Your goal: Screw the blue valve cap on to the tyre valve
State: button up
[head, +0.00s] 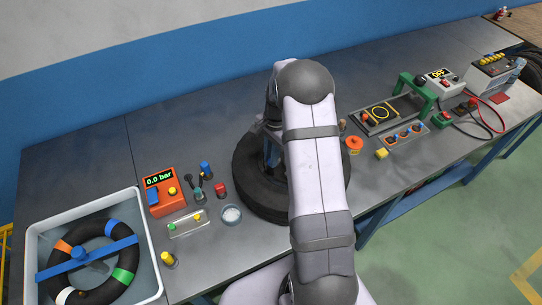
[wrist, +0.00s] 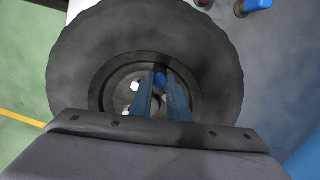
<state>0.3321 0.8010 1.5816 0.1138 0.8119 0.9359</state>
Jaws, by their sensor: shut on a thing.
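The black tyre (head: 246,187) lies flat on the bench in the head view, partly hidden behind my arm. It also fills the upper part of the wrist view (wrist: 75,65), with its grey hub in the middle. My gripper (wrist: 160,74) is over the hub, and its fingers are shut on the small blue valve cap (wrist: 160,82) between the tips. The tyre valve cannot be made out, and I cannot tell whether the cap touches it. In the head view my gripper (head: 270,150) is mostly hidden by the arm.
Left of the tyre stand an orange pressure gauge (head: 165,193) reading 0.0 bar, small coloured parts, a round dish (head: 231,215) and a white tub (head: 148,240) holding a ring. To the right are an orange pot (head: 354,145), a yellow block (head: 381,153) and a green frame (head: 417,92).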

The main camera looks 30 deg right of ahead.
jog(key=m+p, duration=0.1)
jog(key=m, duration=0.3)
jog(key=shift+r, duration=0.1)
jog(key=m+p, duration=0.1)
jog(key=m, duration=0.3)
jog(key=shift+m+t, duration=0.4)
jog(key=m+p, duration=0.1)
jog(key=m, duration=0.2)
jog(key=shift+h+p, duration=0.3)
jog(key=m, duration=0.5)
jog(key=shift+t, duration=0.3)
jog(key=o, duration=0.6)
jog(key=shift+c, duration=0.2)
